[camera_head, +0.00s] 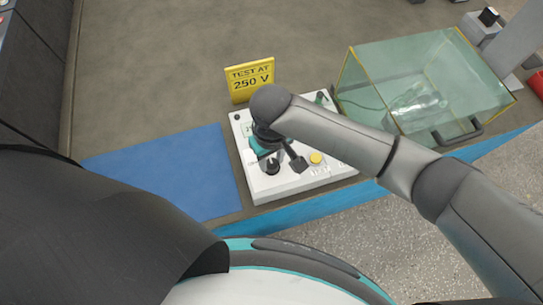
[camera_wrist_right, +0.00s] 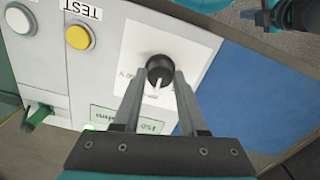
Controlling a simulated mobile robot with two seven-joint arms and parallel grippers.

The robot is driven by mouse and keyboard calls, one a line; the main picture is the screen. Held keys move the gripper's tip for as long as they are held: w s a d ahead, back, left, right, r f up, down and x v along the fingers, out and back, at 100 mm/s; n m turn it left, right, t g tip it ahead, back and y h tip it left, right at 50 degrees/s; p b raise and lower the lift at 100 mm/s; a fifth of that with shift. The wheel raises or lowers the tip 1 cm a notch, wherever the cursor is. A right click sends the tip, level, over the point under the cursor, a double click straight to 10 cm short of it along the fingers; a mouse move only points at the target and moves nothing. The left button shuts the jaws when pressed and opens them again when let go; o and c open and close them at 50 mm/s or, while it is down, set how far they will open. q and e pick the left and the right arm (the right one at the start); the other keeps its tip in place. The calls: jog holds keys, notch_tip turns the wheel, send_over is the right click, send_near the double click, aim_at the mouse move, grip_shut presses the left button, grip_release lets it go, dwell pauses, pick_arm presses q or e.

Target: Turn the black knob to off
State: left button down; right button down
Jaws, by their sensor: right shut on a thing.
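The black knob (camera_wrist_right: 160,68) is round with a white pointer line and sits on a white dial plate on the white test box (camera_head: 300,182). In the right wrist view the two grey fingers of my right gripper (camera_wrist_right: 161,84) reach to the knob, one on each side, and are shut on it. In the head view my right gripper (camera_head: 279,152) is over the left part of the box, and the arm hides much of the panel. The dial markings are too small to read fully. My left gripper is not in view.
A yellow sign (camera_head: 250,80) reading "TEST AT 250 V" stands behind the box. A glass tank (camera_head: 365,85) stands to the right. A blue mat (camera_head: 165,170) lies to the left. The panel also has a yellow button (camera_wrist_right: 78,37) and a green lever (camera_wrist_right: 38,117).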

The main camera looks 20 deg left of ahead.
jog(key=n+p, duration=0.2)
jog(key=shift+r+p, duration=0.15)
jog(key=shift+p, duration=0.15)
jog(key=n+p, duration=0.2)
jog(key=n, duration=0.1)
jog(key=n+p, duration=0.1)
jog(key=n, duration=0.2)
jog(key=shift+n, duration=0.3)
jog(key=shift+s+n+p, duration=0.1)
jog(key=shift+n+p, duration=0.55)
jog(key=shift+n, duration=0.85)
jog(key=shift+c, duration=2.2)
grip_release()
